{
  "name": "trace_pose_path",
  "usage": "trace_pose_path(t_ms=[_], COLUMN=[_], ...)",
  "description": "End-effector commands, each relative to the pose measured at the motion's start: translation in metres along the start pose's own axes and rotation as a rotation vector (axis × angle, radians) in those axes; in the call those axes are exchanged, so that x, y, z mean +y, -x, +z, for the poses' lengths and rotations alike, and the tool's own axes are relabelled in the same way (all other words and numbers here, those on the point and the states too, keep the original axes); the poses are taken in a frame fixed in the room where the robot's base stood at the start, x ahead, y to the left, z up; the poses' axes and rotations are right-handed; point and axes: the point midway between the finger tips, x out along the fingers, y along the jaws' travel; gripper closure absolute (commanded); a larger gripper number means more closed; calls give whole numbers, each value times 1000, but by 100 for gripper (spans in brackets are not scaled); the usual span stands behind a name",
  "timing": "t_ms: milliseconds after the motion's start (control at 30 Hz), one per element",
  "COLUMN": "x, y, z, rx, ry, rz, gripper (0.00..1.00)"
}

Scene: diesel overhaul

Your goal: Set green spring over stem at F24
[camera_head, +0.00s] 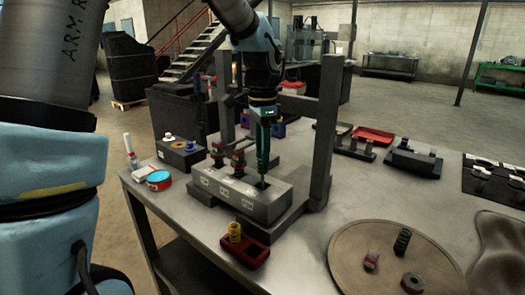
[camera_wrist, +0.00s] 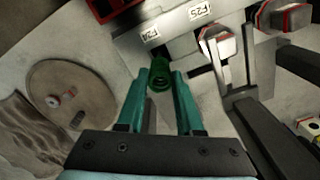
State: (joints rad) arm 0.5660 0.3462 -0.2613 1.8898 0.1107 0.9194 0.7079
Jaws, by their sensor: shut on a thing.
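My gripper (camera_head: 263,168) points down over the right end of the grey block (camera_head: 275,207) in the head view. It is shut on the green spring (camera_wrist: 160,75), which sits between its teal fingertips (camera_wrist: 163,82) in the wrist view. The F24 label (camera_wrist: 150,35) is on the block just beyond the spring. In the head view, a small dark stem (camera_head: 262,184) shows at the block's top, just under the fingertips. The spring is mostly hidden by the fingers there. I cannot tell whether the spring surrounds the stem or is above it.
Dark red-marked assemblies (camera_head: 238,160) stand on the block, left of my gripper. A tall grey post (camera_head: 325,130) rises close on the right. A yellow spring (camera_head: 235,232) stands in a red tray (camera_head: 246,250) in front. A round mat (camera_head: 350,262) holds a dark spring (camera_head: 402,240).

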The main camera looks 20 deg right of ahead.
Motion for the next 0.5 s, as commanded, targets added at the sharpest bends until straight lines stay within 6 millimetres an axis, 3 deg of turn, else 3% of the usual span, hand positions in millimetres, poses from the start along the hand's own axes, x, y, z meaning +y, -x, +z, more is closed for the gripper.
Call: trace_pose_path(t_ms=[500], x=[0], y=[-11], z=[0], rx=[0], ry=[0], rz=[0], gripper=[100])
